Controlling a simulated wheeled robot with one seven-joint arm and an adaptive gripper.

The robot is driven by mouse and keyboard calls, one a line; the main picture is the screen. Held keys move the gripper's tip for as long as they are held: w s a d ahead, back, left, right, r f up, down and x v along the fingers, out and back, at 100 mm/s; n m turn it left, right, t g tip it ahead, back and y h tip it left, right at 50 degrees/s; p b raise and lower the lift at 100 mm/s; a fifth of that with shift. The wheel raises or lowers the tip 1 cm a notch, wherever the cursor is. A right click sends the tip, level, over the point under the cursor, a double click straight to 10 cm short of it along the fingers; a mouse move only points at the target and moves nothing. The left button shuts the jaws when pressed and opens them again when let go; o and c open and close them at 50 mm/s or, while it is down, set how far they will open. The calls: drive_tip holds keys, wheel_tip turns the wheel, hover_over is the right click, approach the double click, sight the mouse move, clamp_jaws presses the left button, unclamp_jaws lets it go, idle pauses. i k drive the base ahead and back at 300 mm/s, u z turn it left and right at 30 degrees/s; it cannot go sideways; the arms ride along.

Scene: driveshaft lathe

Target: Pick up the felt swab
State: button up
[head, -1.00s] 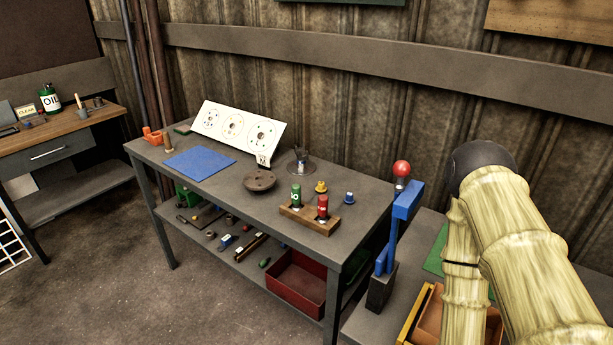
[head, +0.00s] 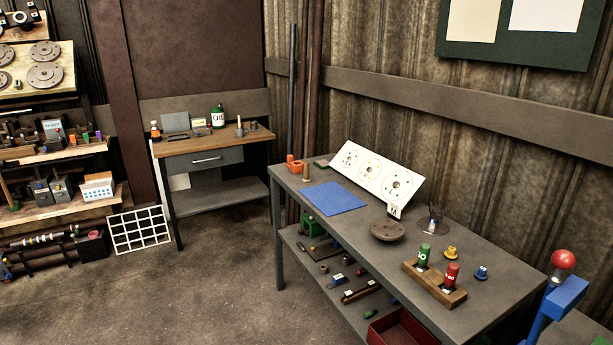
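I cannot pick out the felt swab for certain in the head view. A small upright tan stick (head: 240,127) stands on the wooden-topped desk (head: 205,148) at the back, and it is too small to tell what it is. A short tan cylinder (head: 306,173) stands at the far left end of the grey workbench (head: 352,238). My gripper is not in view.
The workbench holds a blue mat (head: 336,199), a white sloped panel (head: 378,171), a round brown disc (head: 390,230) and a wooden block (head: 435,284) with green and red cylinders. A loaded shelf rack (head: 55,150) stands left. The floor (head: 190,285) is clear.

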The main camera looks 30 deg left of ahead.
sight(305, 178)
drive_tip(key=k, duration=0.5)
drive_tip(key=u, duration=2)
drive_tip(key=i, duration=4.55)
drive_tip(key=z, duration=1)
